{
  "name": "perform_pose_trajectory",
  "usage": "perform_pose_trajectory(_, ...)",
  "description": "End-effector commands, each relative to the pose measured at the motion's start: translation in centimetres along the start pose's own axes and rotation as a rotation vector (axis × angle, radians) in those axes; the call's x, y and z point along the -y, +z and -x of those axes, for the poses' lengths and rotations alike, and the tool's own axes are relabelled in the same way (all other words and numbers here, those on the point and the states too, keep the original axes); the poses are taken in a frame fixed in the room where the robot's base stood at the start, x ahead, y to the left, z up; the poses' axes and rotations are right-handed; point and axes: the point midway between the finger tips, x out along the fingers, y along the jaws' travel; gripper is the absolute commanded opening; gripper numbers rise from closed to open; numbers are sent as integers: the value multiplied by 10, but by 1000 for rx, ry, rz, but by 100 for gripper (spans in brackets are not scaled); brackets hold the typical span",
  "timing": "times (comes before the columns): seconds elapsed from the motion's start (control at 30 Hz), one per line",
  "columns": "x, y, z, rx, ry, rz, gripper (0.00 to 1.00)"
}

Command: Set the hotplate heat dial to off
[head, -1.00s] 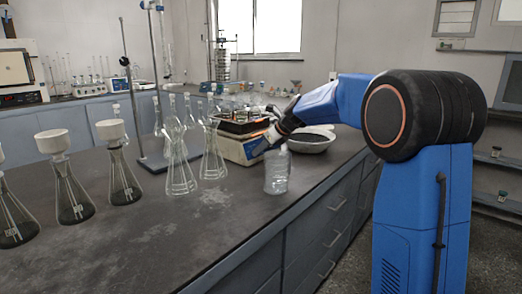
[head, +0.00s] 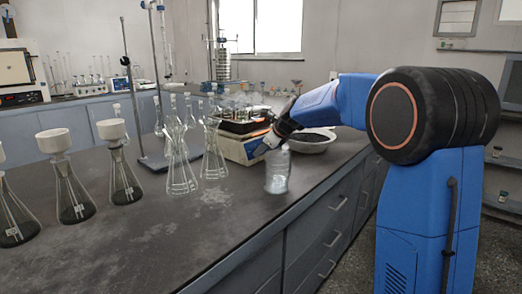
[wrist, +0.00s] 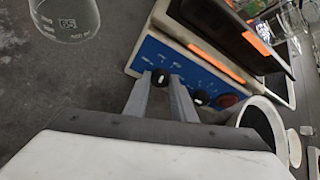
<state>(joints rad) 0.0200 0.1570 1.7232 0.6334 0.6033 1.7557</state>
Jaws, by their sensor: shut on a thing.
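The hotplate (head: 240,149) stands on the bench, with a white body and a blue front panel. In the wrist view its blue panel (wrist: 190,68) carries two black dials. One black dial (wrist: 160,78) with a white mark sits between my fingertips; the other black dial (wrist: 201,97) is just right of my right finger. My gripper (wrist: 161,80) is shut on the first dial. I cannot read which dial is the heat dial or its setting. In the head view my gripper (head: 270,141) is at the hotplate's front, its fingertips too small to make out.
A clear glass vessel (head: 277,172) stands close in front of my gripper; graduated glass (wrist: 68,18) shows at the wrist view's upper left. A white bowl (head: 312,145) sits right of the hotplate. Conical flasks (head: 213,160) stand to the left.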

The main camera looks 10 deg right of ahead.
Motion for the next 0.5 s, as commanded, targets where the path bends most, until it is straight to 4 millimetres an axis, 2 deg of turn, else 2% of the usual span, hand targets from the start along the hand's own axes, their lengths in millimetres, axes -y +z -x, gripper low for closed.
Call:
perform_pose_trajectory(0.03, -1, 0, 0, -1, 3, 0, 30)
perform_pose_trajectory(0.1, -1, 0, 0, -1, 3, 0, 41)
perform_pose_trajectory(0.37, 0, 0, 0, 0, 1, -1, 41)
perform_pose_trajectory(0.5, 0, 0, 7, 0, 0, -1, 41)
